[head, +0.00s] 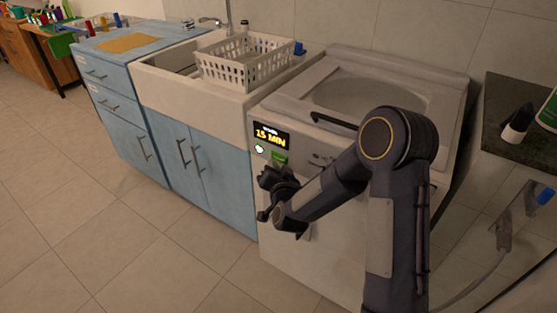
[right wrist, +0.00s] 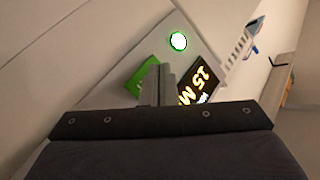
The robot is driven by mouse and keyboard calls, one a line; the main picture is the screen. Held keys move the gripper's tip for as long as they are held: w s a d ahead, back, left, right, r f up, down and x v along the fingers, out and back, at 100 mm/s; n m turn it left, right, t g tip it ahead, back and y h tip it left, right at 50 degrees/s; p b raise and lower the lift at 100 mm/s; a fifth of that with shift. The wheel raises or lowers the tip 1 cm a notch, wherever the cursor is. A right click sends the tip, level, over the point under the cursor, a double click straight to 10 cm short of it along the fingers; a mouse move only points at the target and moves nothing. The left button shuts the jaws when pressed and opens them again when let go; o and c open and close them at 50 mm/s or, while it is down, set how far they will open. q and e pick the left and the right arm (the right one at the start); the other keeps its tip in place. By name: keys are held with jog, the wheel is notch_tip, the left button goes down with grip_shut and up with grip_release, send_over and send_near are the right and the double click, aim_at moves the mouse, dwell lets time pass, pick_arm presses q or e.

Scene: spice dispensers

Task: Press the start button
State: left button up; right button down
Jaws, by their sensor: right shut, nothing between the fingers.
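The white top-loading washer (head: 340,250) has a dark display (head: 271,136) reading "15 MIN" in yellow. Below the display are a round white-green lit spot (head: 259,149) and a green rectangular piece (head: 279,158). I cannot read which is the start button. My right gripper (head: 273,178) is shut and empty, just below the green piece. In the right wrist view the closed fingers (right wrist: 158,84) overlap the green piece (right wrist: 140,80), between it and the display (right wrist: 199,84); the round light (right wrist: 179,41) is clear of them. Contact cannot be told. My left gripper is out of view.
A white sink (head: 190,90) holding a white basket (head: 245,66) stands left of the washer, above blue cabinets (head: 195,165). A dark counter (head: 515,150) with bottles is at the right. The tiled floor at the left is clear.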

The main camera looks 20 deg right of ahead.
jog(key=shift+s+a+b, duration=0.35)
jog(key=shift+s+a, duration=0.45)
jog(key=shift+a, duration=0.25)
jog(key=shift+s+a+b, duration=0.35)
jog(key=shift+s+a, duration=0.45)
jog(key=shift+a, duration=0.2)
jog(key=s+d+r+n+g+y, duration=0.3)
jog(key=s+r+n+g+y, duration=0.15)
jog(key=s+r, duration=0.45)
jog(key=s+d+f+n+g+y, duration=0.1)
jog(key=s+g, duration=0.2)
jog(key=s, duration=0.9)
jog(key=s+d+f+n+g, duration=0.1)
jog(key=s+f+n+g, duration=0.15)
jog(key=s, duration=0.85)
notch_tip(320, 180, up, 17)
jog(key=s+p, duration=0.1)
jog(key=p, duration=1.5)
jog(key=shift+s+a+m+g, duration=0.2)
jog(key=shift+s+m+g, duration=0.1)
jog(key=shift+m, duration=0.1)
